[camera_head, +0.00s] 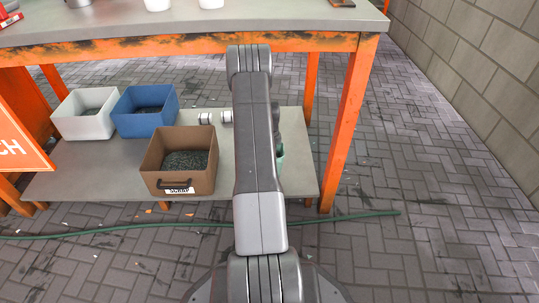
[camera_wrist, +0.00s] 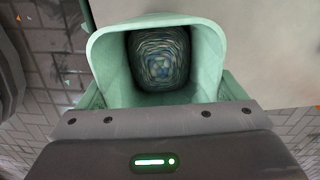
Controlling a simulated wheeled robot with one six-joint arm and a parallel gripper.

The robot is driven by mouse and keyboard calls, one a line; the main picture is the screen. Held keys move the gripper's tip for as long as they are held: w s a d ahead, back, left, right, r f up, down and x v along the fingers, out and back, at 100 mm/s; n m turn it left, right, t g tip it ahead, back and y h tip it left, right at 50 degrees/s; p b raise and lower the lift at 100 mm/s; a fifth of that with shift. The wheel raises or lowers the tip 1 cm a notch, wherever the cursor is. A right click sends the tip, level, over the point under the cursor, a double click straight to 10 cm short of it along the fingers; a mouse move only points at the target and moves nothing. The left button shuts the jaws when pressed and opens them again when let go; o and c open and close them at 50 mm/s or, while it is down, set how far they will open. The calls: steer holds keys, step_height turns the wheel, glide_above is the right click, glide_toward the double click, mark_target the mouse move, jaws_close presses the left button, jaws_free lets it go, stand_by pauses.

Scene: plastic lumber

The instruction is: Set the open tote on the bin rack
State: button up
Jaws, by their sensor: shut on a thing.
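The open tote (camera_wrist: 105,62) is light green and fills the middle of the wrist view, mouth toward the camera, with mottled green-blue material (camera_wrist: 160,55) inside. My gripper (camera_wrist: 160,122) is shut on its near side. In the head view only a small green strip of the tote (camera_head: 281,158) shows beside my arm, which hides the rest and my gripper. The low grey shelf under the workbench, seemingly the bin rack (camera_head: 90,170), holds other bins. The tote is at the shelf's right part; I cannot tell whether it touches the shelf.
A brown scrap bin (camera_head: 180,141), a blue bin (camera_head: 146,122) and a white bin (camera_head: 82,125) stand on the shelf left of my arm. The orange bench leg (camera_head: 349,125) stands right of the shelf. A green hose (camera_head: 130,229) lies on the floor in front.

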steer(key=o, duration=1.4)
steer(key=shift+f, duration=0.1)
steer(key=shift+c, duration=0.2)
step_height(320, 180, up, 8)
steer(key=p, duration=0.3)
steer(key=shift+f, duration=0.1)
